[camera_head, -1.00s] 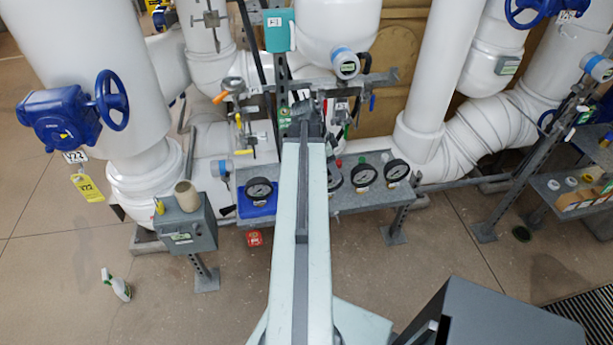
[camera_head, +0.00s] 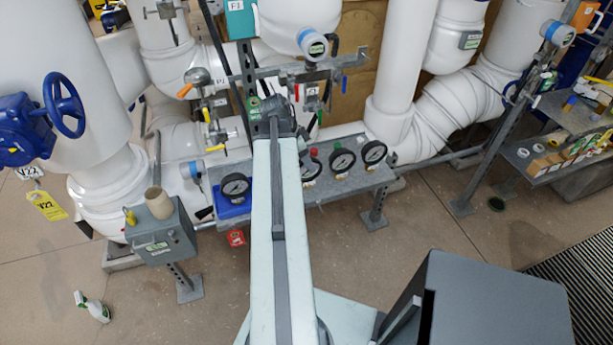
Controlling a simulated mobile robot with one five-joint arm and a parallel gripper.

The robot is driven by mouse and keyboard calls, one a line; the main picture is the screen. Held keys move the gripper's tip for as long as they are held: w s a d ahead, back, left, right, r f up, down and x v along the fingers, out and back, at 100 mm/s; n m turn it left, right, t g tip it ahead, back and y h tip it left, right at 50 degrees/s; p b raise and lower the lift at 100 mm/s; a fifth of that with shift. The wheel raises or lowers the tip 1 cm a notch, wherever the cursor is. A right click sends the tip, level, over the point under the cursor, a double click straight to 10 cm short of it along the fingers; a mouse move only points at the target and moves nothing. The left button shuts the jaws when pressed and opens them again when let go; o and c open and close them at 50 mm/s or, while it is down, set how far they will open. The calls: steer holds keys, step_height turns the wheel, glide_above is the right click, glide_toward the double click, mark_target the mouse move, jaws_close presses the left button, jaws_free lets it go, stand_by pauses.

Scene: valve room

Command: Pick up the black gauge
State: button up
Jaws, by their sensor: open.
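Several round gauges with black rims stand on a grey metal shelf (camera_head: 345,192) in the head view. One gauge (camera_head: 235,186) sits on a blue block at the left of my arm. To the right of my arm are a gauge (camera_head: 310,167) partly hidden by the arm, a middle gauge (camera_head: 342,160) and a right gauge (camera_head: 373,152). I cannot tell which one the task means. My gripper (camera_head: 274,106) is the dark end of my outstretched arm, above the shelf's back side. It is open and holds nothing that I can see; its fingertips are hard to make out.
White pipes and valve handles rise behind the shelf. A grey box (camera_head: 163,232) on a post stands at the left, with a spray bottle (camera_head: 93,306) on the floor. A shelf with small parts (camera_head: 562,150) is at the right. The floor before the gauge shelf is mostly clear.

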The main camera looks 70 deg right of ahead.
steer(key=b+x, duration=0.2)
steer(key=x, duration=0.1)
steer(key=shift+f, duration=0.25)
steer(key=shift+s+r, duration=0.1)
steer(key=shift+r, duration=0.05)
jaws_close()
steer(key=shift+r, duration=0.1)
step_height(320, 180, up, 28)
steer(key=p, duration=2.8)
